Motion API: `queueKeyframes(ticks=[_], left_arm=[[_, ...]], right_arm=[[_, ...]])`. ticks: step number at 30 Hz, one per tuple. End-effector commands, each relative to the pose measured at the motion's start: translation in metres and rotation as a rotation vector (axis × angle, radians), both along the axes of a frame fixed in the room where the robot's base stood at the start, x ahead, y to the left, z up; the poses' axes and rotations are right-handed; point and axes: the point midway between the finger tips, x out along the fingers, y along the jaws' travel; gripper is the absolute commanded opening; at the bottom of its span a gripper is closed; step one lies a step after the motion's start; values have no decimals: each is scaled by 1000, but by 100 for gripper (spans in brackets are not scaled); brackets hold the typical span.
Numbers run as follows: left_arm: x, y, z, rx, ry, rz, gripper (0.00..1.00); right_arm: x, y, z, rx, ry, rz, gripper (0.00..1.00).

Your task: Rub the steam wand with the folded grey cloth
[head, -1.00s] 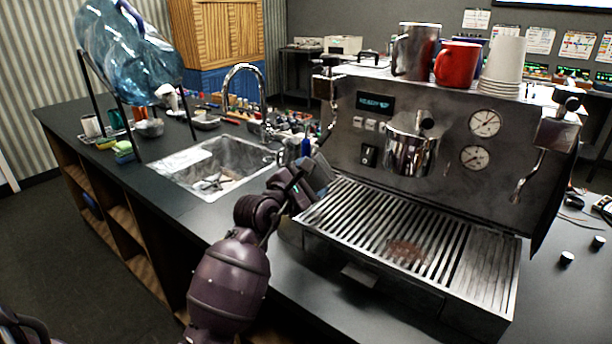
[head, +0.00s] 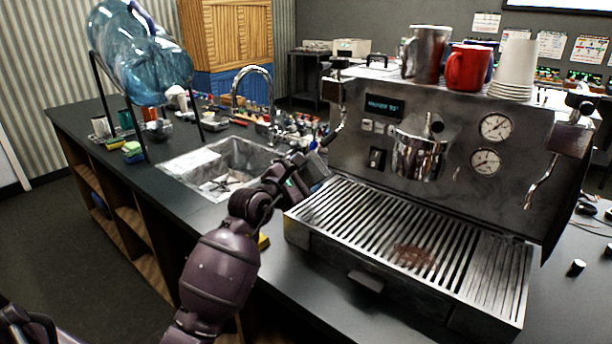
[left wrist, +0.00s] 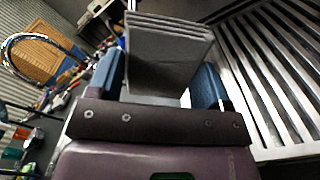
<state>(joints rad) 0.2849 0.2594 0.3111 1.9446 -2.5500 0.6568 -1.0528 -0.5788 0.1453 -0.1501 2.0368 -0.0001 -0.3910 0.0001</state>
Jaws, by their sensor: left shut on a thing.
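My left gripper (head: 312,172) is beside the left end of the espresso machine's drip tray, near the left steam wand (head: 333,130). In the left wrist view it (left wrist: 158,84) is shut on the folded grey cloth (left wrist: 168,55), whose stacked layers stand up between the blue fingers. In the head view the cloth is hard to tell from the gripper. The left wand hangs at the machine's left side, above and slightly right of the gripper; I cannot tell whether the cloth touches it. Another thin wand (head: 539,183) hangs at the right side. My right gripper is not in view.
The espresso machine (head: 450,140) carries a red mug (head: 467,68), a metal pitcher and stacked cups. Its slatted drip tray (head: 370,225) has a brown stain. A sink (head: 225,165) with a curved tap lies left. A yellow thing (head: 263,242) shows beside my arm.

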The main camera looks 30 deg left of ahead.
Motion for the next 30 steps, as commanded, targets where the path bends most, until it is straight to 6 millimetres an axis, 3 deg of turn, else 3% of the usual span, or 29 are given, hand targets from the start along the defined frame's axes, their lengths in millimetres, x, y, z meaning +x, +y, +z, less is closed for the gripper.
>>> queueKeyframes(ticks=[24, 30], left_arm=[[-56, 4, 1, 0, 0, 0, 53], [-60, 4, 0, 0, -1, -1, 53]], right_arm=[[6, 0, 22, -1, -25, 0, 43], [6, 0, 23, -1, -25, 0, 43]])
